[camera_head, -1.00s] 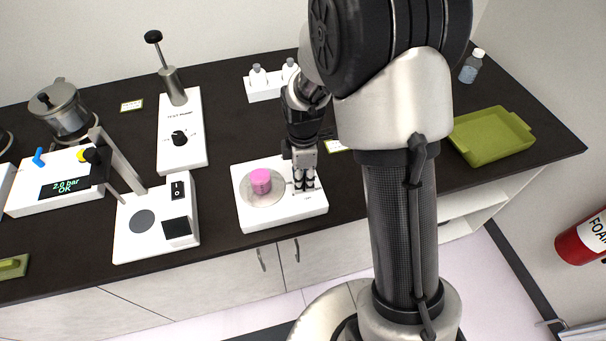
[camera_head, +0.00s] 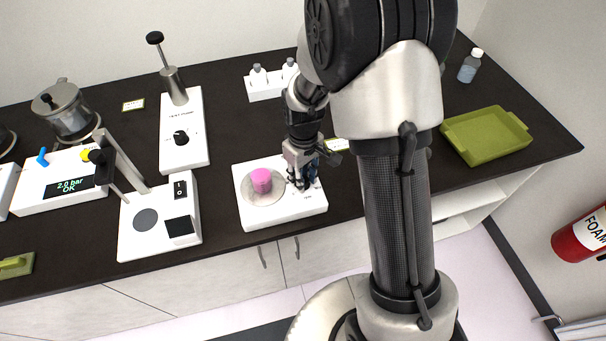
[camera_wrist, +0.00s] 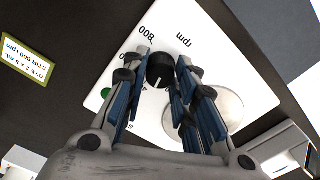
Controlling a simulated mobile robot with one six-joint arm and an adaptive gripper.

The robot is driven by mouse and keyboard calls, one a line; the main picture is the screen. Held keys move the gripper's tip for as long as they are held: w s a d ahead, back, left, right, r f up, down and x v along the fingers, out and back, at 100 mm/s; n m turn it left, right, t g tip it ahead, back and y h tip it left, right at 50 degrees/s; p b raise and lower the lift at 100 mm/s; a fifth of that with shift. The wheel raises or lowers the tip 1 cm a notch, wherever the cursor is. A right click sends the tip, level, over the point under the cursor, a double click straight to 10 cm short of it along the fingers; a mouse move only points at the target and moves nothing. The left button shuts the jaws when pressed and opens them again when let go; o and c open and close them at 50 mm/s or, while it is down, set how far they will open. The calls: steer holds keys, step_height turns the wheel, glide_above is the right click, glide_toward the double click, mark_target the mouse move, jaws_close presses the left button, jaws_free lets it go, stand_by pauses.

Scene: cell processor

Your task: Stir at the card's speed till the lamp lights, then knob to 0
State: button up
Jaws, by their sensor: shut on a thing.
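The white stirrer (camera_head: 250,219) has a round grey plate with a pink vessel (camera_head: 261,181) standing on it. My gripper (camera_head: 303,181) is at the right part of the stirrer's top. In the wrist view its blue-padded fingers (camera_wrist: 160,84) are closed on the black knob (camera_wrist: 160,66), which carries a white pointer line. The print "800" and "rpm" shows beyond the knob. The green lamp (camera_wrist: 106,93) sits beside the left finger; I cannot tell whether it is lit. The card (camera_wrist: 26,60) reads "DYE 2 x 5 mL, STIR 800 rpm".
A white device with a black knob (camera_head: 181,137) and a scale-like white device (camera_head: 158,222) stand to the left. A white rack with bottles (camera_head: 264,88) is behind the stirrer. A green tray (camera_head: 487,135) lies on the right. Dark counter is free around the stirrer.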

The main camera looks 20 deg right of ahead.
steer(key=m, duration=0.7)
steer(key=shift+d+p, duration=0.1)
steer(key=shift+p, duration=0.25)
steer(key=m, duration=0.6)
steer(key=shift+m, duration=0.4)
steer(key=m+p, duration=0.1)
steer(key=m, duration=1.2)
steer(key=shift+m, duration=0.3)
steer(key=o, duration=1.1)
steer(key=shift+s, duration=0.1)
steer(key=shift+c, duration=0.2)
